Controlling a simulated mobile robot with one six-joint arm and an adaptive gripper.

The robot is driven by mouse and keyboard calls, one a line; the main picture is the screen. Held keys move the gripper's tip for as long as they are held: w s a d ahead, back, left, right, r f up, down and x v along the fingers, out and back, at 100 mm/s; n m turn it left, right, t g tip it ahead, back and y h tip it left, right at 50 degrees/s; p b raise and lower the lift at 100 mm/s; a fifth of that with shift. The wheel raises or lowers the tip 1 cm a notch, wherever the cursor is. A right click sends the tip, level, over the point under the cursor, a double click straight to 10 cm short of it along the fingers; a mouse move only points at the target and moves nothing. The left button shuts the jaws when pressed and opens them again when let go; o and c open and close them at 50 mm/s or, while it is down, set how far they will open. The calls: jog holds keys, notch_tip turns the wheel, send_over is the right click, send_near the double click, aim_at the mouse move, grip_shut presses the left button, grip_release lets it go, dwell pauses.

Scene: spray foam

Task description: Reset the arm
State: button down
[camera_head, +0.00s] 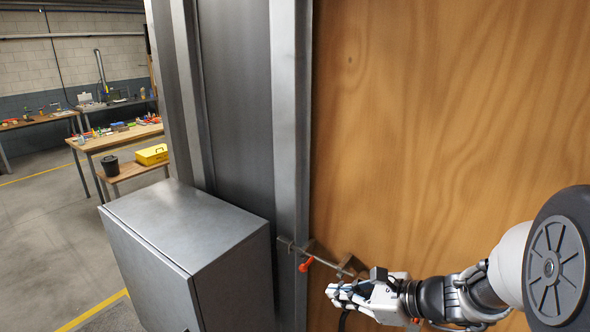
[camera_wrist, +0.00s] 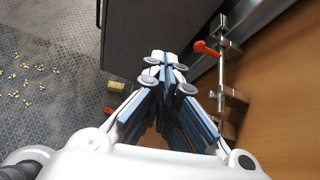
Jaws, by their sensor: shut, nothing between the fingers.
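My gripper (camera_head: 338,292) is at the lower middle of the head view, in front of the wooden panel (camera_head: 450,120). Its white and blue-grey fingers (camera_wrist: 167,68) are shut with nothing between them in the wrist view. My arm comes in from the right edge of the head view. The gripper is just below and to the right of a metal bar with a red-orange handle (camera_head: 306,264). The same red-orange handle (camera_wrist: 205,48) is to the right of the fingertips in the wrist view.
A grey metal cabinet (camera_head: 185,235) stands left of the gripper, beside a steel post (camera_head: 291,120). Brown blocks (camera_wrist: 236,98) sit along the bar. Small brass-coloured pieces (camera_wrist: 28,88) lie scattered on the floor. Workbenches (camera_head: 120,138) and a yellow toolbox (camera_head: 152,154) are far left, with open floor before them.

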jog(key=s+a+f+n+g+h+b, duration=0.1)
jog(key=s+a+f+n+g+b, duration=0.3)
jog(key=s+n, duration=0.4)
jog(key=s+d+f+n+h+b, duration=0.3)
jog(key=s+f+n+h+b, duration=0.1)
jog(key=s+n+b, duration=0.3)
jog(key=s+d+f+n+t+h+b, duration=0.1)
jog(key=s+d+f+n+h+b, duration=0.2)
jog(key=s+f+n+b, duration=0.3)
jog(key=s+n+h+b, duration=0.1)
jog(key=s+n, duration=0.1)
jog(key=s, duration=0.2)
jog(key=shift+f+b, duration=0.15)
jog(key=shift+b, duration=0.2)
